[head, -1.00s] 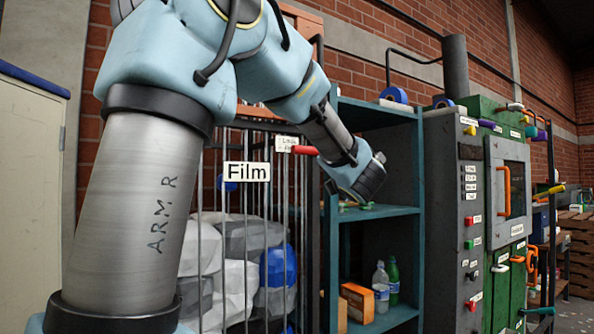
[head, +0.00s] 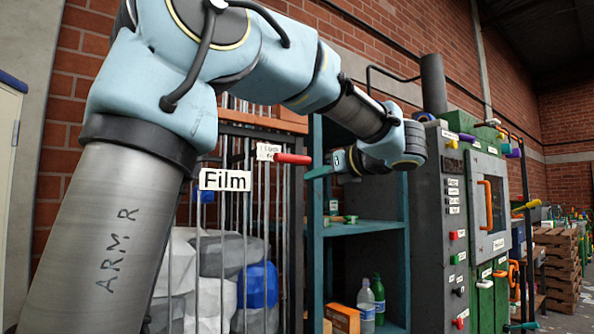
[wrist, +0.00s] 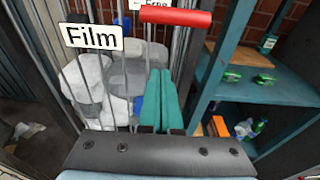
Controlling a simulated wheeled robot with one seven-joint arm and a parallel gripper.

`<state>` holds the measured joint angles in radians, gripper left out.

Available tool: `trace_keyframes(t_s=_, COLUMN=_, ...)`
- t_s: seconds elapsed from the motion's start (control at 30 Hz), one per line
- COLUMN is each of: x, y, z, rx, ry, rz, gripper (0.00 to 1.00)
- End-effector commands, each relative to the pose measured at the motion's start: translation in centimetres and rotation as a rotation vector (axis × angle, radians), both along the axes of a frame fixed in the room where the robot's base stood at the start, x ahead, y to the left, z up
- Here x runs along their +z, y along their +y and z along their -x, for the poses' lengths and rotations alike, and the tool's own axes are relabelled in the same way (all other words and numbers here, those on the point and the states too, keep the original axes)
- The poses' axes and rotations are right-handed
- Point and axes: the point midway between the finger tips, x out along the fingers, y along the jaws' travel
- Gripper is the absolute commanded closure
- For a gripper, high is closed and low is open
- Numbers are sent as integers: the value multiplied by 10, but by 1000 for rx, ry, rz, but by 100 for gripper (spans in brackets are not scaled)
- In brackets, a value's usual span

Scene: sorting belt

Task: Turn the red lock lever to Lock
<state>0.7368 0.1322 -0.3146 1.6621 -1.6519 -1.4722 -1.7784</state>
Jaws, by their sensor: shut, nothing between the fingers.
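The red lock lever (head: 293,159) sticks out sideways to the right at the top of the barred cage front, beside a small white label (head: 268,152). In the wrist view the lever (wrist: 176,16) lies nearly level at the top, and only part of the label's writing shows. My gripper (head: 310,174) is to the right of the lever's tip in the head view, with its teal fingers pointing left. In the wrist view the gripper's fingers (wrist: 161,76) are pressed together and empty, below the lever in the picture. I cannot tell whether they touch it.
A Film sign (head: 225,180) hangs on the cage, with white and blue bags (head: 258,285) behind the bars. A teal shelf (head: 365,228) with bottles and an orange box (head: 342,318) stands close on the right. A grey and green machine (head: 470,200) stands beyond it.

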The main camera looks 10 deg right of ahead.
Motion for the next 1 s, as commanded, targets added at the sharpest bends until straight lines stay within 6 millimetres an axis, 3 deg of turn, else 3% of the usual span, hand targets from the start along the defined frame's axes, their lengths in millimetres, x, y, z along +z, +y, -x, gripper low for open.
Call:
trace_keyframes(t_s=0.17, x=0, y=10, z=-19, rx=4, ry=1, rz=-2, gripper=100)
trace_keyframes(t_s=0.57, x=-11, y=44, z=-91, rx=3, ry=3, rz=-4, gripper=100)
trace_keyframes(t_s=0.6, x=2, y=41, z=-87, rx=-1, ry=-1, rz=0, gripper=100)
trace_keyframes(t_s=0.7, x=14, y=40, z=-84, rx=-1, ry=0, rz=-1, gripper=100)
trace_keyframes(t_s=1.0, x=26, y=38, z=-81, rx=0, ry=0, rz=-1, gripper=100)
